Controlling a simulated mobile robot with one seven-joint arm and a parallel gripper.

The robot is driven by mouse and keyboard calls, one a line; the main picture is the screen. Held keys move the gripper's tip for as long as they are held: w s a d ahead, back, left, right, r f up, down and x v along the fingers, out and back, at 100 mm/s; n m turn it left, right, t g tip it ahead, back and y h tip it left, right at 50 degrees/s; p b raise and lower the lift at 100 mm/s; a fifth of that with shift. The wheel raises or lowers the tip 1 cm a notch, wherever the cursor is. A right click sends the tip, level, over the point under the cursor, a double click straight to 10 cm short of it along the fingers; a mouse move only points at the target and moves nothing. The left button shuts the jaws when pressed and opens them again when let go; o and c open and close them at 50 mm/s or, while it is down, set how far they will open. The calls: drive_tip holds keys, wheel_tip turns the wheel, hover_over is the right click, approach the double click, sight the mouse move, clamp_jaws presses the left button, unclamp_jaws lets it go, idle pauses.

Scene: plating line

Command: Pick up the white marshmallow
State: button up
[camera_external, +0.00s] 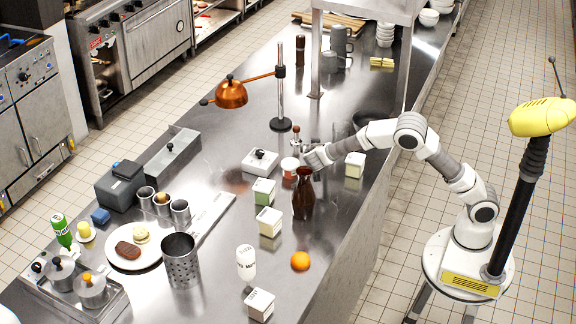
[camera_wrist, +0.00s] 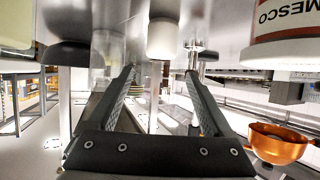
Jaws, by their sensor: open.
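A small white cylinder, which looks like the marshmallow (camera_wrist: 164,40), shows near the top middle of the wrist view. That view looks upside down, with the steel counter along its top. My gripper (camera_wrist: 160,72) is open and empty. Its two dark fingers point toward the white cylinder, which lines up with the gap and appears beyond the fingertips. In the external view my gripper (camera_external: 309,158) is low over the counter, behind the brown bottle (camera_external: 303,196). I cannot make out the marshmallow there; the gripper or nearby things may hide it.
A red-and-white tub (camera_external: 290,167) stands close to my gripper; a large labelled container (camera_wrist: 285,28) fills the wrist view's top right. Counter (camera_external: 345,220) is clear at front right.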

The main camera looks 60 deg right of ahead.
drive_tip(key=f, duration=0.3)
drive_tip(key=shift+d+f, duration=0.3)
drive_tip(key=shift+x, duration=1.2)
drive_tip(key=shift+w+r, duration=0.1)
drive_tip(key=shift+r, duration=0.05)
drive_tip(key=shift+c, duration=0.3)
drive_tip(key=c, duration=0.8)
